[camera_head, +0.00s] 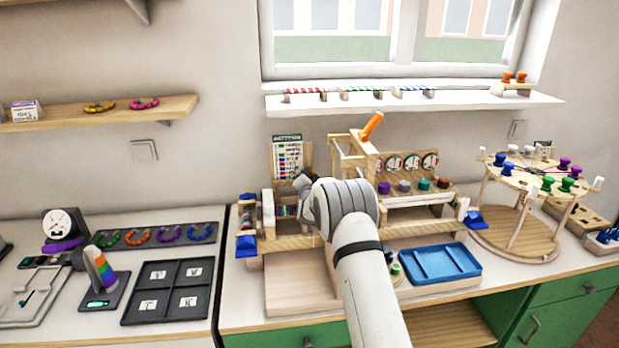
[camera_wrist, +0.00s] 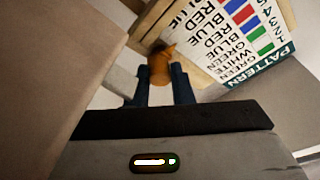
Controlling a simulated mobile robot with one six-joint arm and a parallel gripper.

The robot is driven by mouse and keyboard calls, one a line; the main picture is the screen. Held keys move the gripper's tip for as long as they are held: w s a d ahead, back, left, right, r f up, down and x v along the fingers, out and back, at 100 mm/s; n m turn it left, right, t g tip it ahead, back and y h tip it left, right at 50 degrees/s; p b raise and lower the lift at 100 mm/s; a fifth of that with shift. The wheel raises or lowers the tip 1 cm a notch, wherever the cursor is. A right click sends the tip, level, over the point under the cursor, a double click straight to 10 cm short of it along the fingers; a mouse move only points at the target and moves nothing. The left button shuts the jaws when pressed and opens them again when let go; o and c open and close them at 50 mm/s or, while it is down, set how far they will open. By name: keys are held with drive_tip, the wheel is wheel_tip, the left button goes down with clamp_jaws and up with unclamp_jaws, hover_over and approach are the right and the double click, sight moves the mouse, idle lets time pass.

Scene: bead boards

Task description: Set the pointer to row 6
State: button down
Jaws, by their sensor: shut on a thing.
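The pattern board (camera_head: 288,143) stands upright at the back of the bench, left of centre. In the wrist view the pattern board (camera_wrist: 235,38) appears turned over, with colour words, colour bars and row numbers. An orange pointer (camera_wrist: 161,62) is at the board's wooden edge. My gripper (camera_wrist: 160,88) is shut on the pointer, with a dark finger on either side of it. I cannot tell which row the pointer is at. Row 6 is not clearly readable. In the head view my wrist hides the pointer and my fingertips.
A wooden frame with an orange handle (camera_head: 371,126) stands right of my arm. A blue tray (camera_head: 440,263) lies in front of it. A round peg stand (camera_head: 515,240) is at the right. Dark sorting trays (camera_head: 168,292) are at the left.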

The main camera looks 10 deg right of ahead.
drive_tip(key=shift+b, duration=0.3)
drive_tip(key=shift+w+r+b, duration=0.2)
drive_tip(key=shift+r+b, duration=0.65)
drive_tip(key=shift+b, duration=0.05)
drive_tip(key=c, duration=1.3)
unclamp_jaws()
drive_tip(key=shift+o, duration=0.2)
drive_tip(key=shift+s, duration=0.1)
drive_tip(key=s, duration=0.2)
drive_tip(key=s+b, duration=0.1)
drive_tip(key=s, duration=0.1)
drive_tip(key=s+a, duration=0.1)
drive_tip(key=s, duration=0.1)
drive_tip(key=shift+f+b, duration=0.1)
drive_tip(key=shift+b, duration=0.25)
drive_tip(key=shift+s+a, duration=0.1)
drive_tip(key=shift+s, duration=0.7)
